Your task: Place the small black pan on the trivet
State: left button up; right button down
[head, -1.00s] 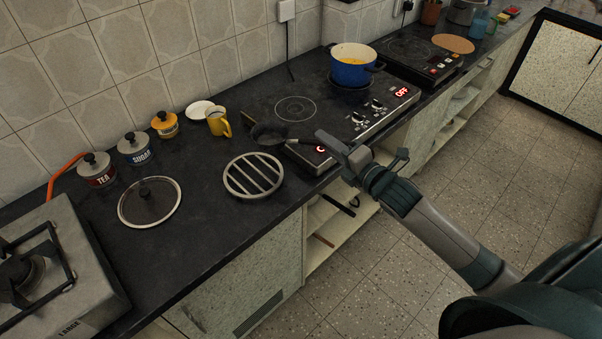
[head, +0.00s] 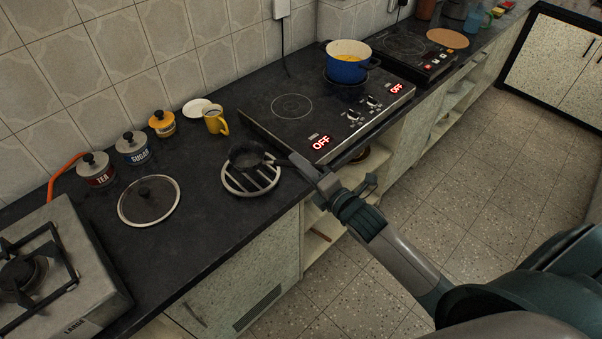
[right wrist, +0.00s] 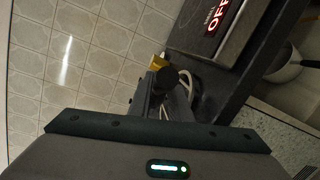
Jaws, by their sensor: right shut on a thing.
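The small black pan (head: 246,154) is over the back part of the round slatted metal trivet (head: 251,187) on the dark counter. I cannot tell from the head view whether the pan touches the trivet or hangs just above it. My right gripper (head: 294,163) is shut on the pan's handle, which points right toward the cooktop. In the right wrist view, the dark round handle end (right wrist: 166,80) shows between the gripper parts, and most of the pan is hidden. My left gripper is not in view.
An induction cooktop (head: 292,107) with a blue pot (head: 346,68) lies to the right. A yellow mug (head: 215,121) stands behind the trivet. A glass lid (head: 148,201), labelled jars (head: 132,148) and a gas stove (head: 50,270) are to the left. The counter's front edge is close to the trivet.

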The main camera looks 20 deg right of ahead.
notch_tip(320, 180, down, 3)
jog(key=shift+p, duration=0.35)
jog(key=shift+f, duration=0.25)
jog(key=c, duration=1.6)
grip_release()
jog(key=shift+f, duration=0.1)
jog(key=shift+c, duration=0.2)
jog(key=b+v, duration=0.2)
jog(key=v, duration=1)
jog(key=shift+b, duration=0.4)
